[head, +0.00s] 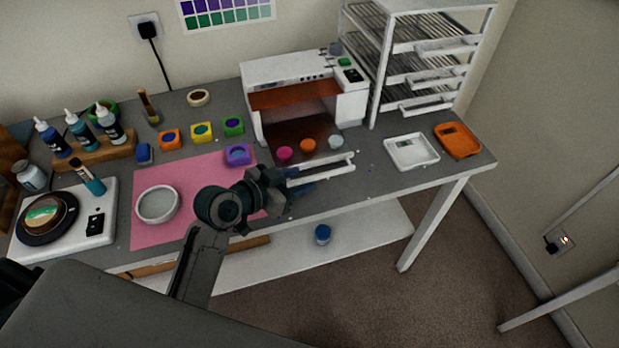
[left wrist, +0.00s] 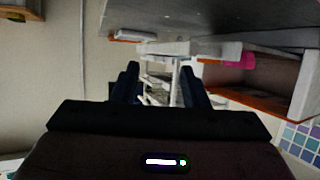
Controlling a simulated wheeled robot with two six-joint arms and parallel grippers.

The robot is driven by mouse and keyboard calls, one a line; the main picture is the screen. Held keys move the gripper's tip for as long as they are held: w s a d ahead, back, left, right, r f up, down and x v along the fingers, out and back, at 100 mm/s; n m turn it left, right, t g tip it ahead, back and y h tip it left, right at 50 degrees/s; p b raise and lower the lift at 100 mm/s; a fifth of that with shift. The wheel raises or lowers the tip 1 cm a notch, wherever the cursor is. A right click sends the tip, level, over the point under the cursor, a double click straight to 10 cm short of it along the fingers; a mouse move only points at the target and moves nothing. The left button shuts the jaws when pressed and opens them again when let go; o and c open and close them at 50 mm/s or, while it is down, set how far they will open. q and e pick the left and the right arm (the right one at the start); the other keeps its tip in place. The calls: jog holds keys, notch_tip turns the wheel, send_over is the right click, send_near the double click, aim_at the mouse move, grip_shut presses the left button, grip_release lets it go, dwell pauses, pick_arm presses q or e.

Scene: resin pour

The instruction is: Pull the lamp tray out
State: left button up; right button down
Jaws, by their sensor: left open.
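The lamp (head: 290,70) is a white box with an orange window, at the back of the bench. Its tray, with a white front bar (head: 332,170), sticks out of the open front. Pink (head: 285,153), orange (head: 308,145) and pale (head: 336,142) round pieces sit at it. My left gripper (head: 300,188) is open and empty, by the left end of the white bar. In the left wrist view the lamp's orange window (left wrist: 285,108) is at right. A white bar (left wrist: 190,47) lies above the open fingers (left wrist: 160,85) there, seemingly not between them. My right gripper is not in view.
A white drying rack (head: 425,60) stands right of the lamp. White (head: 411,151) and orange (head: 457,140) trays lie on the bench's right end. A pink mat (head: 180,210) with a round white mould (head: 157,204) lies left, beside several colour pots and bottles.

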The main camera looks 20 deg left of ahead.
pick_arm(q)
jog(key=b+v, duration=0.1)
jog(key=v, duration=0.4)
jog(key=shift+s+a, duration=0.15)
dwell(0.3)
